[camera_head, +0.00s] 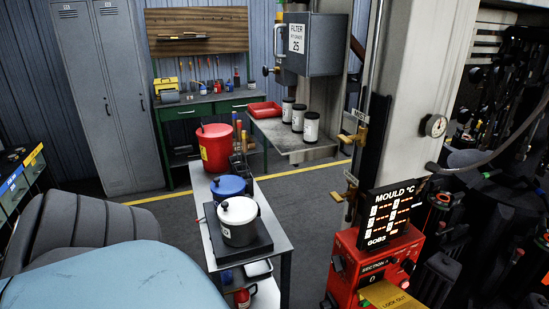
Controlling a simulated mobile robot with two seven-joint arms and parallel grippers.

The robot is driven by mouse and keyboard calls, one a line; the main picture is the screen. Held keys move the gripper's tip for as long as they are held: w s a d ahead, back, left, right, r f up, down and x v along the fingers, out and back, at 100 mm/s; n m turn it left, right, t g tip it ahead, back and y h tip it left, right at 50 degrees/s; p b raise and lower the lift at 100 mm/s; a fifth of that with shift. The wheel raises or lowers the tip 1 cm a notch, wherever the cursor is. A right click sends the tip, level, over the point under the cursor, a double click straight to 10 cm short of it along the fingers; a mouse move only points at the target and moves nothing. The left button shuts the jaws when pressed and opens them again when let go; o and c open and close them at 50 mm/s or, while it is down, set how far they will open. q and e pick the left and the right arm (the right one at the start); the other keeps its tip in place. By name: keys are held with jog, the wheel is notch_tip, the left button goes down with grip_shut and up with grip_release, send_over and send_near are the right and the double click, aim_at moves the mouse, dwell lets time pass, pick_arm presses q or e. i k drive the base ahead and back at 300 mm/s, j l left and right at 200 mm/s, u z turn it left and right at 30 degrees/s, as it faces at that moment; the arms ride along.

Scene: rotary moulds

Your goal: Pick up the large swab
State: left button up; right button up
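I cannot make out a large swab for certain. A red bucket (215,150) with a yellow label, a blue lidded pot (228,187) and a white lidded pot (238,222) stand in a row on this bench (207,238). The white pot sits on a dark square plate (259,243). Neither of my grippers is in view.
A red machine box (352,270) with a lit mould temperature display (388,212) stands at the right. Dark hoses and machinery fill the far right. The grey floor (305,210) between bench and machine is clear.

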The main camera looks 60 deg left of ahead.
aim_at(234, 116)
jog(key=u, duration=2.15)
jog(key=z, duration=0.9)
jog(key=j+z, duration=1.1)
jog(key=j, duration=0.25)
jog(key=k+j+z, duration=0.15)
jog(key=j, duration=0.2)
jog(key=k+j+z, duration=0.15)
jog(key=j, duration=0.2)
